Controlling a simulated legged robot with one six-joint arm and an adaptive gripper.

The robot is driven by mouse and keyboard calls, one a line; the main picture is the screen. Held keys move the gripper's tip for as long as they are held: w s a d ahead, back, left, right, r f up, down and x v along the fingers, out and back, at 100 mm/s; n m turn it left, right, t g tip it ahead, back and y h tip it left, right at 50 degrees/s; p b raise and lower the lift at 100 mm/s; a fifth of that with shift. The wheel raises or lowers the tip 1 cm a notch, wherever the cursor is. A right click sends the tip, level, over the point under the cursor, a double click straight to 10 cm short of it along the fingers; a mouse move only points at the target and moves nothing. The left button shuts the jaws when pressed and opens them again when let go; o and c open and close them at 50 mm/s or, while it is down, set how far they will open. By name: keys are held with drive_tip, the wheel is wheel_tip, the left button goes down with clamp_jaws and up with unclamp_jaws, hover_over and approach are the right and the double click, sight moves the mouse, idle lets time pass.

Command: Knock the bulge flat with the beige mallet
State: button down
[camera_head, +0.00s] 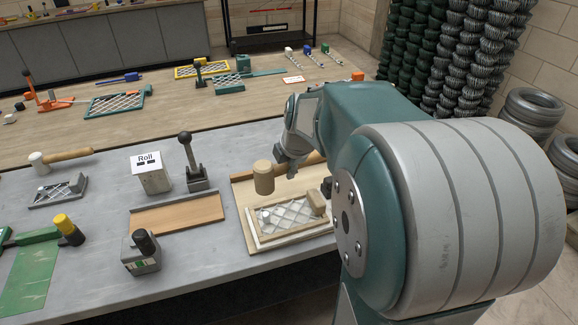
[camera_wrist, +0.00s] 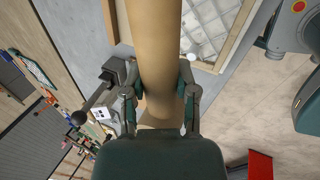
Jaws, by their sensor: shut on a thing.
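The beige mallet (camera_head: 263,178) is in my gripper (camera_head: 290,167), held in the air above the back left of a beige-framed mesh panel (camera_head: 262,235). Its cylindrical head hangs to the left of the gripper and the handle runs to the right. In the wrist view my gripper (camera_wrist: 158,75) is shut around the mallet's thick beige handle (camera_wrist: 155,40). The mesh panel (camera_wrist: 232,40) shows partly behind it. A small pale round lump (camera_head: 265,214) sits at the mesh's left end, probably the bulge. A beige block (camera_head: 315,203) sits at its right end.
Left of the panel are a wooden tray (camera_head: 180,213), a grey lever tool (camera_head: 192,165), a box labelled "Roll" (camera_head: 150,174) and a black-knobbed grey block (camera_head: 141,252). A white-headed mallet (camera_head: 62,157) lies farther left. My arm hides the bench's right side.

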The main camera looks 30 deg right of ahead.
drive_tip(key=shift+a+r, duration=0.1)
drive_tip(key=shift+a, duration=0.4)
wheel_tip(320, 180, down, 5)
drive_tip(key=shift+f, duration=0.15)
drive_tip(key=shift+d+f, duration=0.1)
drive_tip(key=shift+d, duration=0.05)
